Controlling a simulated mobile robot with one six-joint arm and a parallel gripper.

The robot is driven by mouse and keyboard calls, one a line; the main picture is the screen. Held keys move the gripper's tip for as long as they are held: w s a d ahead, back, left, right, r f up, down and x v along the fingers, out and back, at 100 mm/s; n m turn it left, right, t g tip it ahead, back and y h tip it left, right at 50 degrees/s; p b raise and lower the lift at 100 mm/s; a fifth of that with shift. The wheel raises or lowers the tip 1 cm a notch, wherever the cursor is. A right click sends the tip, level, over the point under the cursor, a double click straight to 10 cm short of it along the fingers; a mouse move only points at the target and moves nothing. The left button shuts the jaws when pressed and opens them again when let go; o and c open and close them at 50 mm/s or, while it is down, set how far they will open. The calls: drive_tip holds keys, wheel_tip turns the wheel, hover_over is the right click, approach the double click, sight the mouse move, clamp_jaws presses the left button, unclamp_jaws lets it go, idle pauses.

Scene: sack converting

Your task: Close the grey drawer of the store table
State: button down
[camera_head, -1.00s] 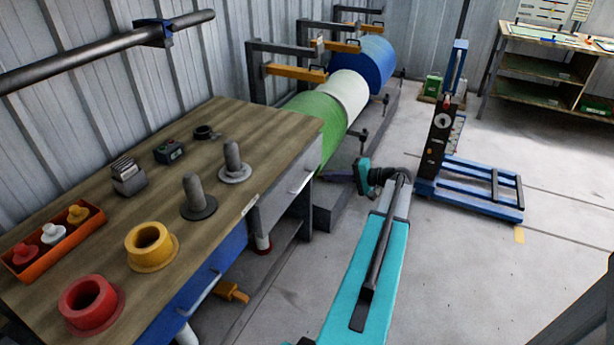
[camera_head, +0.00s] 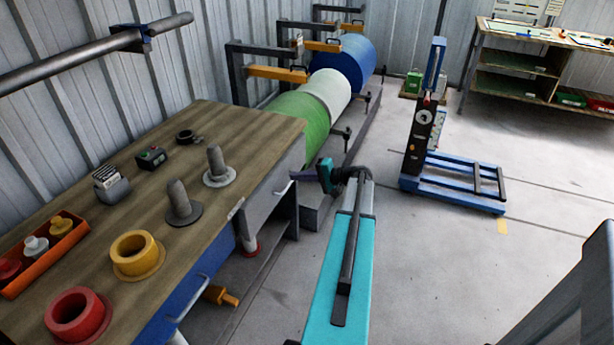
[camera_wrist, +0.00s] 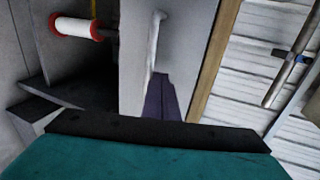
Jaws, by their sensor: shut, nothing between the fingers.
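The grey drawer (camera_head: 266,204) is in the right end of the store table's (camera_head: 215,130) front, with a light bar handle (camera_head: 284,187). In the wrist view the grey drawer front (camera_wrist: 135,85) fills the middle, with its handle (camera_wrist: 153,42) running lengthwise. My gripper (camera_head: 297,176) is beside the handle at the table's right end. Its dark purple fingers (camera_wrist: 160,98) are shut and empty, in front of the drawer face close to one end of the handle. I cannot tell whether they touch it, or how far the drawer stands out.
A blue drawer (camera_head: 190,297) is nearer in the same table. Cores, flanged pegs and an orange tray (camera_head: 45,255) are on top. Green, white and blue rolls (camera_head: 342,60) stand behind the table. A blue lift truck (camera_head: 450,180) stands right, with clear floor around it.

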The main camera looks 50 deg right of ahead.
drive_tip(key=shift+x, duration=1.25)
drive_tip(key=shift+d+f, duration=0.1)
drive_tip(key=shift+d, duration=0.05)
